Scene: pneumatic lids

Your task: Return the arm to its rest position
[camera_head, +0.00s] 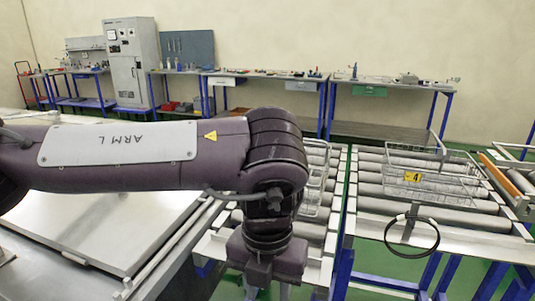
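My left arm (130,155), marked "ARM L", reaches in from the left across the middle of the head view. Its forearm bends down at the right end, and the wrist points down over the roller conveyor's near end. My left gripper (266,292) is at the bottom edge and mostly cut off, so its opening cannot be told. No held thing shows. My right arm and gripper are not in view.
A wire basket (320,180) stands partly behind my arm on the left roller conveyor. Another wire basket (432,178) with a yellow tag "4" is on the right conveyor (480,222). A black ring (412,236) hangs at its front. A metal table (60,265) lies lower left.

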